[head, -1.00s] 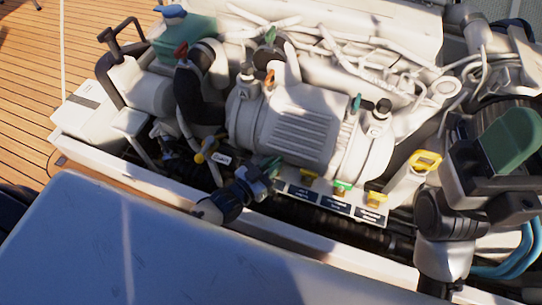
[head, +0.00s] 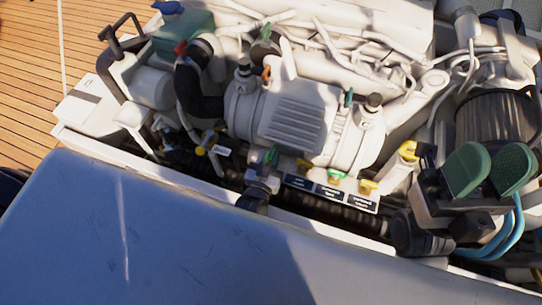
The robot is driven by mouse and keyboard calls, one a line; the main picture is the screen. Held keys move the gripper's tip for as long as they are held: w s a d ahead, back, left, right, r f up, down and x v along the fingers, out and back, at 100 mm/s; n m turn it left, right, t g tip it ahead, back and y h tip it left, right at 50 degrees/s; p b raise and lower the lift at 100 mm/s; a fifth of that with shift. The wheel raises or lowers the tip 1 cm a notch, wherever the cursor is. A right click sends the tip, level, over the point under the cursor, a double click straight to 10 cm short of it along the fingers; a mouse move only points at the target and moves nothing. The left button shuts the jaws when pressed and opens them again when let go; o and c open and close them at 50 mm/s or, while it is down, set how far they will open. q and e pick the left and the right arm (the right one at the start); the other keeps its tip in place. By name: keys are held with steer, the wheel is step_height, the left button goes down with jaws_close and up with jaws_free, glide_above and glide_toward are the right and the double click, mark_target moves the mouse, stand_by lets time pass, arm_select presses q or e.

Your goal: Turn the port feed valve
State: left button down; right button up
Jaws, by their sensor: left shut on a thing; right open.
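The grey-white engine (head: 300,115) fills the middle. A yellow handle (head: 408,150) stands right of the row, near my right gripper. Another yellow fitting with a white tag (head: 222,151) sits left of my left gripper. Light blue hoses (head: 505,240) run at the lower right.

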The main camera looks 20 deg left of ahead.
arm_select(q)
steer(key=c, duration=1.4)
jaws_free()
steer(key=s+p, duration=0.3)
steer(key=s, duration=0.7)
steer(key=shift+s+a, duration=0.1)
steer(key=shift+s, duration=0.3)
